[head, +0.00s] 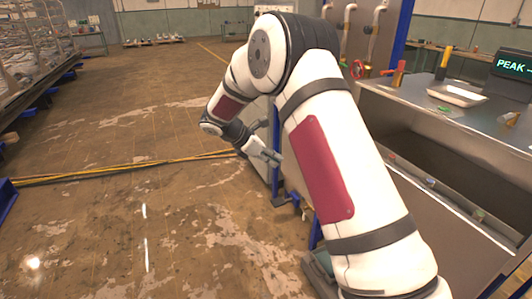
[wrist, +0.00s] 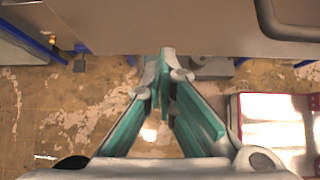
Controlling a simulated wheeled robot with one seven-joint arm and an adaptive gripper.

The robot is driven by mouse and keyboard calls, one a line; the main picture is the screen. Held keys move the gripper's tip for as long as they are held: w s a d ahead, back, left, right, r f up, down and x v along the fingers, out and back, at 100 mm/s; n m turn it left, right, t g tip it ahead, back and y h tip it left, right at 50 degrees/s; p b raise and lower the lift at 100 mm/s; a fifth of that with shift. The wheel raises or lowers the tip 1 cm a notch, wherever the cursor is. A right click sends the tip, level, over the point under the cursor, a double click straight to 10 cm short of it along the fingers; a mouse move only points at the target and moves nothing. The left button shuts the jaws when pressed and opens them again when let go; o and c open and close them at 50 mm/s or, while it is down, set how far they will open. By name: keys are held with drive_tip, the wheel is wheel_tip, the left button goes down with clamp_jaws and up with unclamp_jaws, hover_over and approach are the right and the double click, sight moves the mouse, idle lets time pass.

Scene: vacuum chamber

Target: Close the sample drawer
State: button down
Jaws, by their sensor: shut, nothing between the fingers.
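The sample drawer (head: 420,210) seems to be the long steel box at the right of the head view, below the worktop. It looks pulled open, with its dark inside showing and small coloured items along its rim. My arm hides its left end. My gripper (head: 266,153) is left of the drawer, beyond my arm's elbow, over the floor side of the cabinet. In the wrist view my gripper (wrist: 165,60) has its teal-padded fingers meeting at the tips, with nothing held. A plain grey panel (wrist: 150,25) lies just past the tips; I cannot tell whether it is the drawer front.
Yellow cables (head: 130,167) cross the floor. A rack (head: 35,50) stands at the far left. The floor (head: 120,220) on the left is mostly free.

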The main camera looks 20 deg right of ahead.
drive_tip(key=d+f+p, duration=0.1)
drive_tip(key=d+f, duration=0.1)
drive_tip(key=d, duration=0.4)
drive_tip(key=shift+d+f, duration=0.3)
drive_tip(key=shift+w+d, duration=0.1)
drive_tip(key=shift+d, duration=0.05)
drive_tip(key=d+b, duration=0.2)
drive_tip(key=d, duration=0.8)
drive_tip(key=d+b, duration=0.3)
drive_tip(key=d, duration=0.8)
drive_tip(key=w+d+b, duration=0.1)
drive_tip(key=d+b, duration=0.1)
drive_tip(key=d, duration=0.9)
drive_tip(key=shift+b, duration=0.35)
drive_tip(key=shift+d+r, duration=0.1)
drive_tip(key=shift+d, duration=0.2)
